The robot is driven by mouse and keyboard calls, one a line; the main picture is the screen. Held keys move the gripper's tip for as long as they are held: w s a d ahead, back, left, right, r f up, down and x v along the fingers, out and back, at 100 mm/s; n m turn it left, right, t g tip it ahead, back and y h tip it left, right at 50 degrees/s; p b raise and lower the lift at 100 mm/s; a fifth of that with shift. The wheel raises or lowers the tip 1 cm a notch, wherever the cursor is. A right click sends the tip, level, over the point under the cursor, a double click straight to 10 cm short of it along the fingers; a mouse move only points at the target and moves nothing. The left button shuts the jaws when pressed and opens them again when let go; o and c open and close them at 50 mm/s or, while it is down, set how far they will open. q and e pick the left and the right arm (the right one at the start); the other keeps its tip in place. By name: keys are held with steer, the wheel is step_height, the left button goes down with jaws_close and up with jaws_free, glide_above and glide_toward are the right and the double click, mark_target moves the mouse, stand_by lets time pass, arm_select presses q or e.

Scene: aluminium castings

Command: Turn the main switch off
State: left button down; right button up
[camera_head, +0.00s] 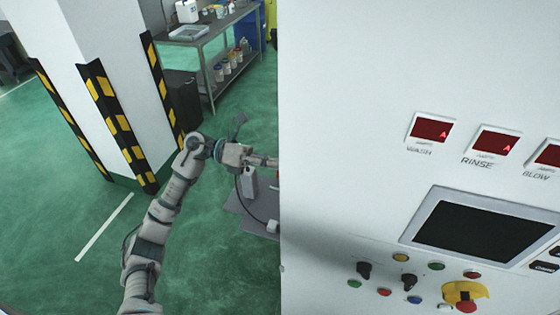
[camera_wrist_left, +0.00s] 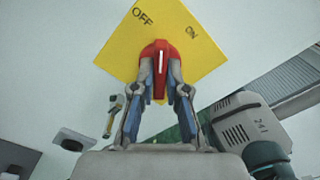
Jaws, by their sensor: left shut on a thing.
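The main switch is a red knob (camera_wrist_left: 160,50) with a white line, on a yellow plate (camera_wrist_left: 118,52) marked OFF and ON. In the left wrist view the white line points straight up, towards the space between the two words. My left gripper (camera_wrist_left: 161,80) is shut on the red knob, one finger on each side. In the head view my left gripper (camera_head: 262,160) reaches to the left edge of the white cabinet (camera_head: 340,150), whose front hides its fingertips and the switch. My right gripper is not in view.
The cabinet's front carries red displays (camera_head: 431,130), a dark screen (camera_head: 485,233), coloured buttons and a red knob on yellow (camera_head: 465,296). A pillar with striped guards (camera_head: 110,110) stands left of my left arm. A workbench (camera_head: 205,40) stands behind.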

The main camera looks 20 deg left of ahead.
arm_select(q)
steer(key=shift+w+a+n+p, duration=0.15)
steer(key=shift+n+p, duration=0.7)
steer(key=shift+n, duration=1.05)
steer(key=shift+f, duration=0.1)
